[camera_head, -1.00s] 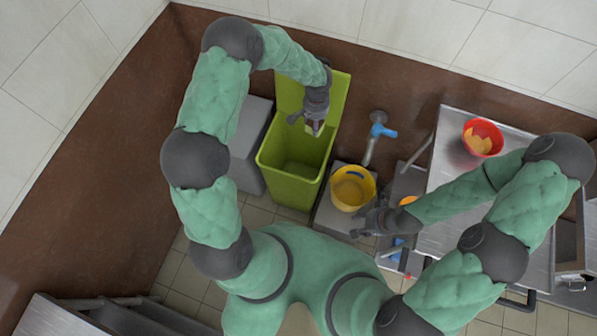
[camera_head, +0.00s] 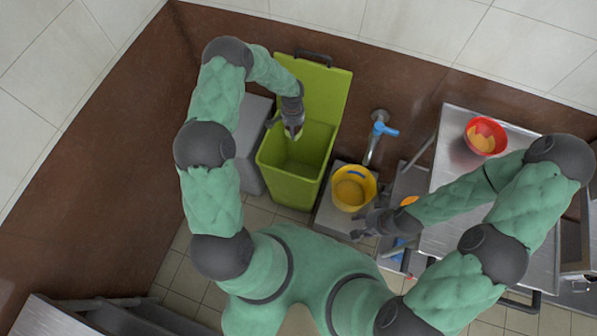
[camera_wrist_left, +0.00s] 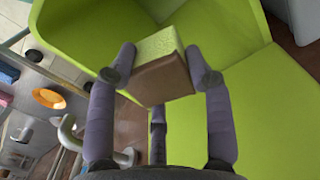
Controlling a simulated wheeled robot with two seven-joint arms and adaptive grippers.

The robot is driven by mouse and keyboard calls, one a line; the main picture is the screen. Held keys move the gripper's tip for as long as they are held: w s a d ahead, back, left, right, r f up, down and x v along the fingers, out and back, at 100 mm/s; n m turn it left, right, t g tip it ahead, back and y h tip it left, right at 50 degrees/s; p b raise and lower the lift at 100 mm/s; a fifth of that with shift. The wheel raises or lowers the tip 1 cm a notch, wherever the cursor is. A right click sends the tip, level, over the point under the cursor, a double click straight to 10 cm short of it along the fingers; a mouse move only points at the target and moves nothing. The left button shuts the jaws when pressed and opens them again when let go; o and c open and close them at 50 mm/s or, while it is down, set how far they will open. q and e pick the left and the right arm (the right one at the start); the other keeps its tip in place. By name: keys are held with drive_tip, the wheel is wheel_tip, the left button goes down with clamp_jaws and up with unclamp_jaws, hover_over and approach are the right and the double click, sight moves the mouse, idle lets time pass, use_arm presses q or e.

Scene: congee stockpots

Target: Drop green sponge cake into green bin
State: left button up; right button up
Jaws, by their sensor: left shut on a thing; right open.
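The green sponge cake (camera_wrist_left: 158,68) is a block with a pale green top and a brown side. My left gripper (camera_wrist_left: 163,70) is shut on it; the fingers press its two sides in the left wrist view. In the head view my left gripper (camera_head: 292,132) is over the opening of the green bin (camera_head: 297,187), near its back left. The bin's lid stands open at the back. The bin also fills much of the left wrist view (camera_wrist_left: 95,35). My right gripper (camera_head: 368,224) is open and empty, near the yellow bucket.
A yellow bucket (camera_head: 350,198) stands right of the bin, below a tap with a blue handle (camera_head: 383,128). A red bowl (camera_head: 485,137) with orange-yellow contents sits on the metal table (camera_head: 455,165) at right. A grey box (camera_head: 247,150) stands left of the bin.

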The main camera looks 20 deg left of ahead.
use_arm(q)
drive_tip(key=shift+f+b, duration=0.55)
drive_tip(key=shift+f, duration=1)
drive_tip(key=o, duration=1.1)
drive_tip(key=shift+o, duration=0.2)
drive_tip(key=shift+r, duration=0.15)
wheel_tip(320, 180, up, 12)
drive_tip(key=shift+f, duration=0.1)
